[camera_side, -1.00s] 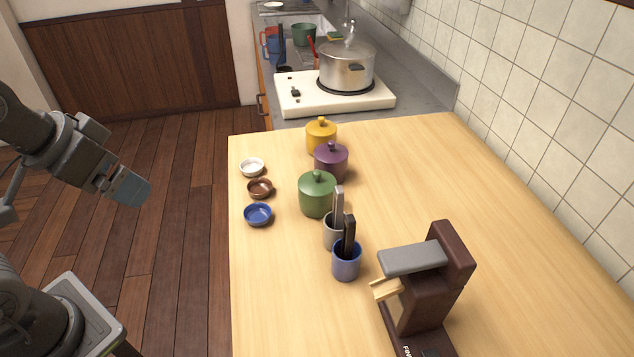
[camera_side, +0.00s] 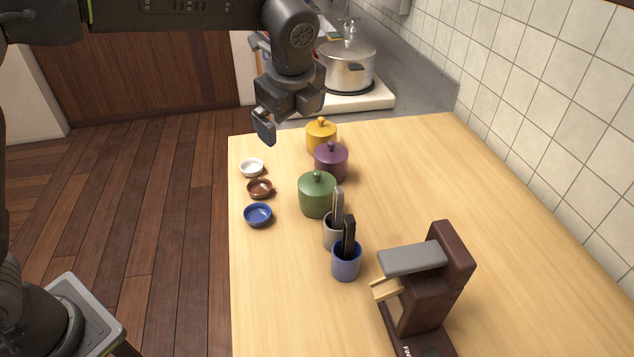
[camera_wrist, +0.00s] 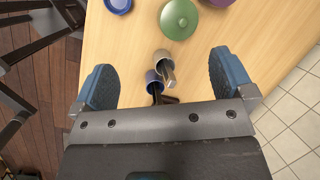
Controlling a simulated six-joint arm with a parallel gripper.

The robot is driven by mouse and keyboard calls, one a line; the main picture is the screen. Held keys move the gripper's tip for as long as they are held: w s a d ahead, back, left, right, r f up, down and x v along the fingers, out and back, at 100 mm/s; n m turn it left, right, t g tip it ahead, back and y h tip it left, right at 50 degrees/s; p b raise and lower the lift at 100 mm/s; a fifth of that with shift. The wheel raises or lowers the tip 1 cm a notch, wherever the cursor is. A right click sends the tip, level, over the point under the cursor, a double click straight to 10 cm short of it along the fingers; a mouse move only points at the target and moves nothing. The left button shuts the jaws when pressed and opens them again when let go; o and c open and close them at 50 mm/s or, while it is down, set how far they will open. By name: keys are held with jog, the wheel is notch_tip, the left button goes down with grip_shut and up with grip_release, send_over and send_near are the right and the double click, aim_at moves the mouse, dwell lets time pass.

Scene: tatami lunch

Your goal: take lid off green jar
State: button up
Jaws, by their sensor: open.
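The green jar (camera_side: 317,198) stands upright on the wooden table with its knobbed green lid (camera_side: 318,179) on it. In the wrist view the green lid (camera_wrist: 179,18) shows from above at the top, beyond the fingertips. My gripper (camera_side: 265,127) is in the air above the far left part of the table, up and left of the green jar in the side view. In the wrist view my gripper (camera_wrist: 162,82) has its two blue fingers wide apart with nothing held between them. The gripper is apart from the jar.
A purple jar (camera_side: 331,162) and a yellow jar (camera_side: 321,136) stand behind the green one. A grey cup (camera_side: 331,233) and a blue cup (camera_side: 346,263) with utensils stand close in front. White (camera_side: 252,168), brown (camera_side: 260,189) and blue (camera_side: 258,215) dishes lie left. The right table is clear behind a brown machine (camera_side: 425,300).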

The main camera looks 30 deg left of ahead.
aim_at(318, 174)
jog(key=w+d+f+m, duration=0.4)
jog(key=d+f+m, duration=0.1)
jog(key=shift+y, duration=0.4)
jog(key=x, duration=1.4)
jog(key=c, duration=0.6)
